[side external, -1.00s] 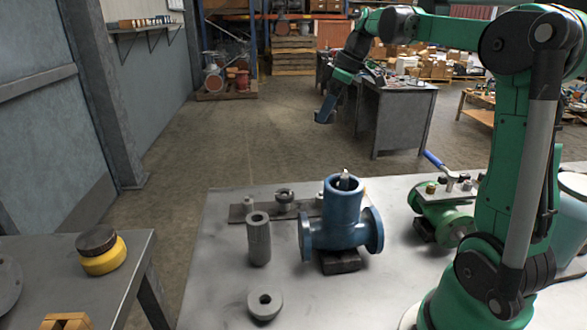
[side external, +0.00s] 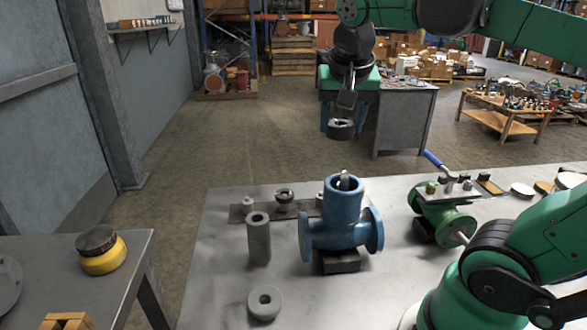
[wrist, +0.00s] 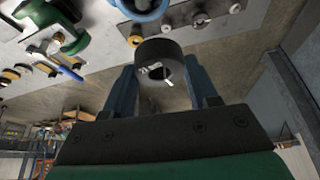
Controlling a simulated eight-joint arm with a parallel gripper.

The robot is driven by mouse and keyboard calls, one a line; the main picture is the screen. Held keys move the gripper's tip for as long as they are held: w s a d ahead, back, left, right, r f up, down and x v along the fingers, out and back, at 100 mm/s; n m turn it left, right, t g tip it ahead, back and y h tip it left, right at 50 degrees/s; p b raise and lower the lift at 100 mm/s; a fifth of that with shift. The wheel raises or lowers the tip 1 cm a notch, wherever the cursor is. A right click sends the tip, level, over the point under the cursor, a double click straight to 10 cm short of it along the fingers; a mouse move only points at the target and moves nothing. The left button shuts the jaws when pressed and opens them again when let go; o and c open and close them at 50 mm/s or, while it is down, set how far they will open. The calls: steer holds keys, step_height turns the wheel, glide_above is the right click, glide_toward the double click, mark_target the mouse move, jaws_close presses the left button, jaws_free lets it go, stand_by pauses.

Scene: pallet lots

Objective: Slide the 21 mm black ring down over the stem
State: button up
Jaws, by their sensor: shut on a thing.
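My gripper (side external: 343,124) hangs in the air above and behind the blue valve body (side external: 340,225). Its blue fingers are shut on the black ring (side external: 341,134), which also shows between the fingers in the wrist view (wrist: 150,54). The ring is clear of everything else. The pale metal stem (side external: 344,180) stands in the open top of the upright blue neck; only its tip shows. In the wrist view, part of the blue body (wrist: 143,8) shows at the top edge, beyond the ring.
A grey ribbed cylinder (side external: 258,240) and a grey ring (side external: 265,303) stand on the metal table (side external: 220,285) left of the valve. A dark plate with fittings (side external: 285,205) lies behind it. A green valve (side external: 442,215) with a blue-handled lever (side external: 436,161) stands at right.

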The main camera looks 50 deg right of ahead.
mark_target(345, 173)
steer(key=s+m, duration=0.1)
steer(key=m+g, duration=0.1)
steer(key=m, duration=0.1)
steer(key=shift+s+a+h, duration=0.3)
steer(key=shift+s+a, duration=0.05)
steer(key=shift+s, duration=0.05)
steer(key=shift+f, duration=2.4)
steer(key=shift+f, duration=1.3)
steer(key=o, duration=1.5)
steer(key=shift+r, duration=3.5)
